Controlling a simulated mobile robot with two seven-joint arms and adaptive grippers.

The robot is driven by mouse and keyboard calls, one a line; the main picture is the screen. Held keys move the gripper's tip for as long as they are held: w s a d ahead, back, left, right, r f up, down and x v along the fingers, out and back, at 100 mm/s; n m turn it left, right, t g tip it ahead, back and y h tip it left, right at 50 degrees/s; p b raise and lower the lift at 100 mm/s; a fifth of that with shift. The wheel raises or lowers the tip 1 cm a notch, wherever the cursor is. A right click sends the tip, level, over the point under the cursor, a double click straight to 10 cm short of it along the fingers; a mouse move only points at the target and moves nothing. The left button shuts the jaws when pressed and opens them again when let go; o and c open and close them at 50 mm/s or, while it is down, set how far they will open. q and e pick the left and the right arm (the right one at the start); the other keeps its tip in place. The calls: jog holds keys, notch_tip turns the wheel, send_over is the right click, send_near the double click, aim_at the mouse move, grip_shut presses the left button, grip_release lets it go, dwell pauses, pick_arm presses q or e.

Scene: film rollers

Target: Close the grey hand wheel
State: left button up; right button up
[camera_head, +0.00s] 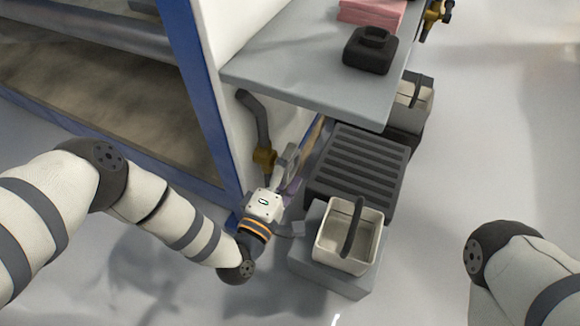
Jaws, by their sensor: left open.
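My left arm reaches in from the left. Its gripper (287,170) is open beside the blue frame post, below the grey shelf. A dark bent pipe with a brass valve fitting (264,160) comes down from the white panel just left of the gripper fingers. I cannot clearly make out the grey hand wheel; the gripper and its fingers cover much of the area by the fitting. I cannot tell whether the fingers touch anything. Of my right arm only a link shows at the lower right; its gripper is out of view.
A grey shelf (290,75) overhangs the area, bearing a dark block (370,50) and a pink stack (372,12). A dark ribbed crate (355,170) and a white bucket (345,258) on a grey box stand right of the gripper. Another brass valve (435,15) is at the top right. Floor at right is clear.

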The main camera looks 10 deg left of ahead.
pick_arm(q)
jog(key=c, duration=1.1)
jog(key=shift+c, duration=0.2)
jog(key=shift+r, duration=0.1)
pick_arm(e)
jog(key=shift+r, duration=0.15)
